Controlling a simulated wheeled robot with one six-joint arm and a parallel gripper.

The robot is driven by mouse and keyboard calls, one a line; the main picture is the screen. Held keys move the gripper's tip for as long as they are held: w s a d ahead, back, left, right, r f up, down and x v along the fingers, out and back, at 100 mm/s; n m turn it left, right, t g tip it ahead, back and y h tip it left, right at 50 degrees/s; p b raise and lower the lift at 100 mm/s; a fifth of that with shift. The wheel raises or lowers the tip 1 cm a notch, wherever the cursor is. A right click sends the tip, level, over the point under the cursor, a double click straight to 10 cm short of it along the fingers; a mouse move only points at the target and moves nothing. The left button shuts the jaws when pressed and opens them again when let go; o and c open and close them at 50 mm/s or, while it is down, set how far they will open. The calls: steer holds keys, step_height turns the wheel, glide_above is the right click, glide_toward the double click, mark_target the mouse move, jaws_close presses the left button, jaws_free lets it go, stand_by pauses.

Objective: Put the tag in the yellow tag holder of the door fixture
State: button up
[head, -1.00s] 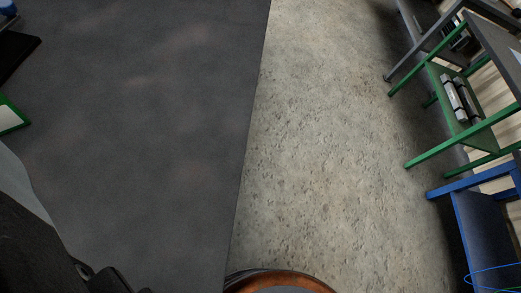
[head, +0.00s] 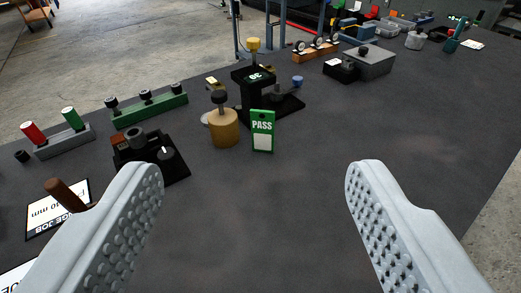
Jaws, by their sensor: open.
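A green tag (head: 262,131) with the word PASS and a white panel shows in the middle of the head view. It looks upright, just right of a tan cylinder with a black knob (head: 224,129); I cannot tell what supports it. My gripper (head: 258,172) is open and empty, its two pale ridged fingers wide apart. The tag lies beyond the fingertips, between them in the picture. No door fixture or yellow tag holder can be made out for certain. A black stand with a yellow knob (head: 254,45) is behind the tag.
A small black fixture (head: 152,158) and a green block with black knobs (head: 150,110) are at left. Red and green cylinders stand on a grey block (head: 62,143). A grey box (head: 365,61) is at back right. The dark table (head: 290,220) is clear between the fingers.

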steer(key=w+g, duration=0.5)
steer(key=w, duration=0.7)
steer(key=m+g, duration=0.2)
steer(key=g, duration=0.4)
glide_toward(262, 114)
steer(key=shift+h, duration=0.4)
steer(key=x, duration=1.1)
steer(key=shift+a, duration=0.3)
steer(key=shift+r, duration=0.1)
steer(key=c, duration=1.1)
steer(key=shift+c, duration=0.2)
